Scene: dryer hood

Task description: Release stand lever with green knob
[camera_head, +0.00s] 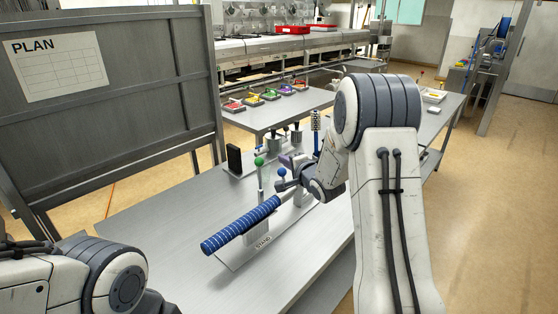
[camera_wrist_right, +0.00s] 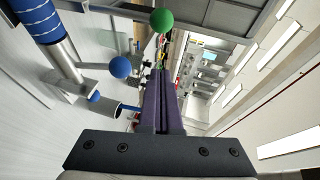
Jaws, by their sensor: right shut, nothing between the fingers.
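The green knob (camera_head: 259,161) tops a thin upright lever on the stand, behind the blue-striped cylinder (camera_head: 240,225). A blue knob (camera_head: 282,173) is just to its right. In the right wrist view the green knob (camera_wrist_right: 161,21) is at the top, beyond the fingertips, and the blue knob (camera_wrist_right: 120,67) is left of the fingers. My right gripper (camera_wrist_right: 159,73) has its purple fingers shut together and empty, apart from the green knob. In the head view my right arm partly hides the stand. My left gripper is out of view.
The stand's plate (camera_head: 237,260) lies on a grey table (camera_head: 170,235). A dark block (camera_head: 234,160) stands behind the lever. A grey board (camera_head: 110,95) rises at left. Coloured trays (camera_head: 270,95) sit on a table behind. The table's front left is clear.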

